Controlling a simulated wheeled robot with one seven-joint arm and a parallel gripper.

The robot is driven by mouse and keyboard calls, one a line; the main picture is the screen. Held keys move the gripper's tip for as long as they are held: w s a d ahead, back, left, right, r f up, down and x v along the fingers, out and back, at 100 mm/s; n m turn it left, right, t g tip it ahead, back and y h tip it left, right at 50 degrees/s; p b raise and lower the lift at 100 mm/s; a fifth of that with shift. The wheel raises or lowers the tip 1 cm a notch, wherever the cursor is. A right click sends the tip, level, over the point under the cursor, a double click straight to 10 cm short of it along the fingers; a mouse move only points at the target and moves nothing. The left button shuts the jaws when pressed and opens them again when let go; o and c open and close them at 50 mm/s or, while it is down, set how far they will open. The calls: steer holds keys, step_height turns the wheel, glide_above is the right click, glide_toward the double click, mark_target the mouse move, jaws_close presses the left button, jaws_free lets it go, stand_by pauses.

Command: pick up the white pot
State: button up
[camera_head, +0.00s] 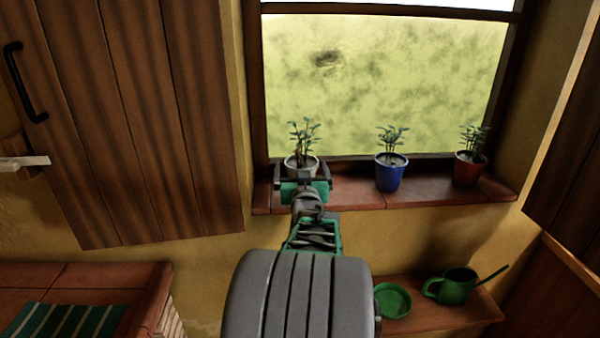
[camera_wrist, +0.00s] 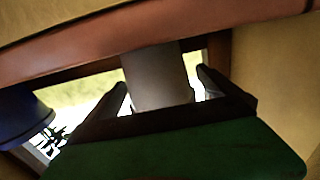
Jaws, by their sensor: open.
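The white pot (camera_head: 301,163) holds a small leafy plant and stands upright on the windowsill, at its left end. My gripper (camera_head: 304,174) reaches the sill from the front with its fingers spread, one on each side of the pot. In the wrist view, which looks upside down, the pot (camera_wrist: 157,76) shows as a grey block between the two dark fingers of my gripper (camera_wrist: 161,84). A gap shows beside each finger, so the jaws are open around the pot. The lower part of the pot is partly hidden by my gripper in the head view.
A blue pot (camera_head: 389,176) and a red-brown pot (camera_head: 469,170) with plants stand farther right on the tiled sill (camera_head: 430,194). A wooden shutter (camera_head: 150,120) is at left. Below right, a shelf (camera_head: 440,318) bears a green watering can (camera_head: 456,289) and green dish (camera_head: 393,300).

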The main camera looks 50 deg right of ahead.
steer(key=x, duration=0.2)
steer(key=shift+w+d, duration=0.25)
steer(key=shift+d, duration=0.1)
steer(key=shift+c, duration=0.2)
steer(key=c, duration=2)
steer(key=shift+r, duration=0.15)
